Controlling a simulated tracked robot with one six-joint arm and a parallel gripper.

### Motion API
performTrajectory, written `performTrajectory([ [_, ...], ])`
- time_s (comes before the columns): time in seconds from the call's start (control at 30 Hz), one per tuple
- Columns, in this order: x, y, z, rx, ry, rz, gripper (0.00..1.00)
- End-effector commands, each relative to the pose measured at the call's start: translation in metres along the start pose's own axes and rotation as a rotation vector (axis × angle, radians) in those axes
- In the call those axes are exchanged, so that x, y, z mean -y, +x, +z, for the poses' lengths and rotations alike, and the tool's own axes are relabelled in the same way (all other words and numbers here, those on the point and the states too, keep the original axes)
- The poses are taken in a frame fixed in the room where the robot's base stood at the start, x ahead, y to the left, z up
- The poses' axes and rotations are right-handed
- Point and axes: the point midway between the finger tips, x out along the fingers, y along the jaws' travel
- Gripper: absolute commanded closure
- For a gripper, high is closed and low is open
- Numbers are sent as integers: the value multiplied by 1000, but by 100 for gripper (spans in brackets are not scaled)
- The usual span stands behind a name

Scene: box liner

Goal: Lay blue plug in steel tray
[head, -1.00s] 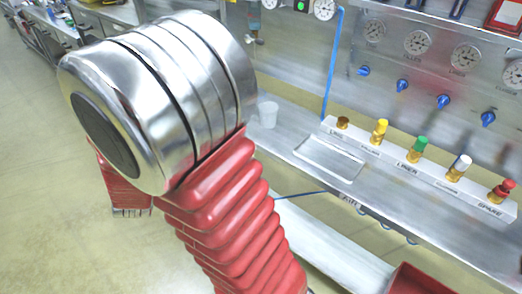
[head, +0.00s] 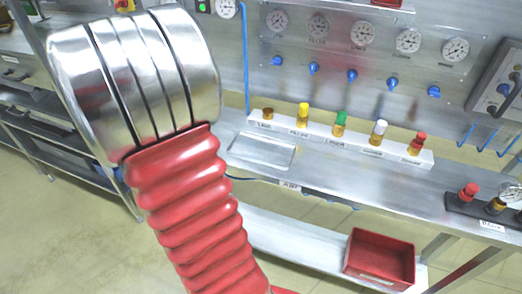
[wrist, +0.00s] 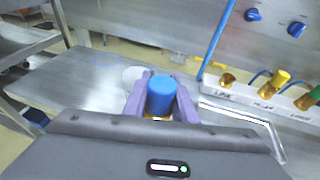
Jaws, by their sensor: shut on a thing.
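The blue plug (wrist: 161,92) is upright between the purple fingers of my gripper (wrist: 160,100) in the wrist view. The gripper is shut on it. The steel tray (head: 262,151) is a shallow, empty rectangle on the steel bench, just in front of the left end of the white rack. In the wrist view the tray's rim (wrist: 262,122) shows to the right of the gripper, partly hidden by the dark gripper body. My gripper and the plug are hidden behind my arm in the head view.
The white rack (head: 350,143) holds several fittings with yellow, green, white and red caps. A blue hose (wrist: 217,40) hangs close to the gripper. A white cup (wrist: 133,74) stands behind the gripper. A red bin (head: 380,257) sits on the lower shelf.

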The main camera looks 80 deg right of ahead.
Motion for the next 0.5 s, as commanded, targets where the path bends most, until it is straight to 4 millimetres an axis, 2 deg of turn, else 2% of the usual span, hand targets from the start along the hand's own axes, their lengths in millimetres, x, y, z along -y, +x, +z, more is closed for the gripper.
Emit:
performTrajectory([
  [0.03,22,10,5,2,17,-48,100],
  [0.3,128,42,24,6,87,-270,100],
  [0.4,162,48,28,6,110,-340,100],
  [0.5,186,51,31,5,124,-387,100],
])
